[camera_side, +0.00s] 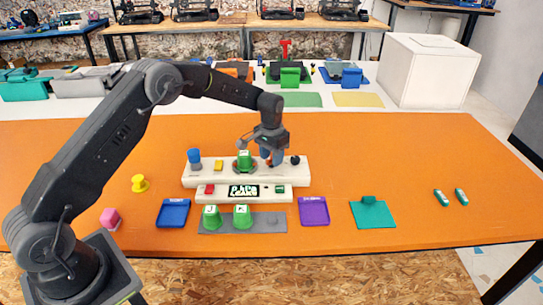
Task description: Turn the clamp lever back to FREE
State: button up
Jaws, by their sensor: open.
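A white fixture (229,179) stands on the orange table, with a green cup-like part (244,161) seated near its middle. A dark round knob (295,160) shows at the fixture's right end; I cannot tell whether it belongs to the clamp lever. The lever's arm and any FREE mark cannot be made out. My gripper (272,160) is open and points down over the fixture, between the green part and the dark knob. It hides what lies behind it, and I cannot tell whether it touches anything.
A white panel (220,198) with a display stands in front of the fixture. A blue knob (195,157) and yellow block (219,165) are on its left. A grey strip (265,222) holds two green parts. Blue (173,213), purple (314,211) and teal (372,214) trays flank it.

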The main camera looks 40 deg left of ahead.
jog(key=shift+c, duration=0.3)
grip_shut()
jog(key=shift+n, duration=0.3)
jog(key=n, duration=0.3)
jog(key=shift+n, duration=0.4)
jog(key=n, duration=0.9)
jog(key=shift+n, duration=2.3)
